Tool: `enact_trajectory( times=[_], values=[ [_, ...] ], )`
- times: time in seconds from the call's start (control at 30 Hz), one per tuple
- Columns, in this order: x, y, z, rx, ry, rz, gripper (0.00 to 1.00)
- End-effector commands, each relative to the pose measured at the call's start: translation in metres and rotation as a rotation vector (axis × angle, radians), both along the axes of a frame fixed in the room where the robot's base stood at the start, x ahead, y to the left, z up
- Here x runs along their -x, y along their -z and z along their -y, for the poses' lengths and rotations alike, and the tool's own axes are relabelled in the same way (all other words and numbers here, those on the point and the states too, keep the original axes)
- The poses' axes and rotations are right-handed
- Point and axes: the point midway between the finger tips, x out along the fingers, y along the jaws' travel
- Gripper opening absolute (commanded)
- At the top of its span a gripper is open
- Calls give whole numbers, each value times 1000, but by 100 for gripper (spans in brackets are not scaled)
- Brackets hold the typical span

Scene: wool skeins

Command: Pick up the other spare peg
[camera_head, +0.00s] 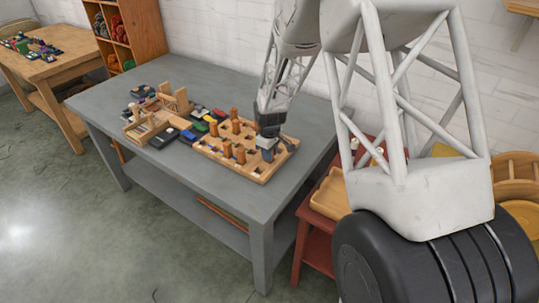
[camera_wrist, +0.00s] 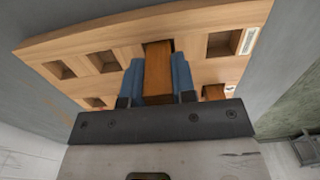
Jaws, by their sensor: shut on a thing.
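A wooden board with square holes lies on the grey table, seen in the head view (camera_head: 262,172) and the wrist view (camera_wrist: 90,42). My gripper (camera_head: 266,150) is over the board's right part. In the wrist view my gripper's two blue fingers (camera_wrist: 158,78) are shut on an orange-brown peg (camera_wrist: 158,72). The peg's far end meets a square hole; I cannot tell whether it is still inside. Another peg (camera_wrist: 213,92) shows at the right, partly hidden by the gripper body. Several orange-brown pegs (camera_head: 227,149) stand upright in the board's left part in the head view.
Left of the board on the grey table (camera_head: 215,85) are wooden holders (camera_head: 148,127) and several dark and coloured small items (camera_head: 200,126). A red stand (camera_head: 312,240) with a wooden tray (camera_head: 328,197) is at the right. The table's front left is clear.

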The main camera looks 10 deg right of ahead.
Motion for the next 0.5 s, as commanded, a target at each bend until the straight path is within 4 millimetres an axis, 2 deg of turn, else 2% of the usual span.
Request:
enact_trajectory(
  times=[0.27, 0.5],
  values=[
    [0, -12, 0, 0, 0, 1, 3],
    [3, -37, 0, 0, 0, 1, 3]
  ],
)
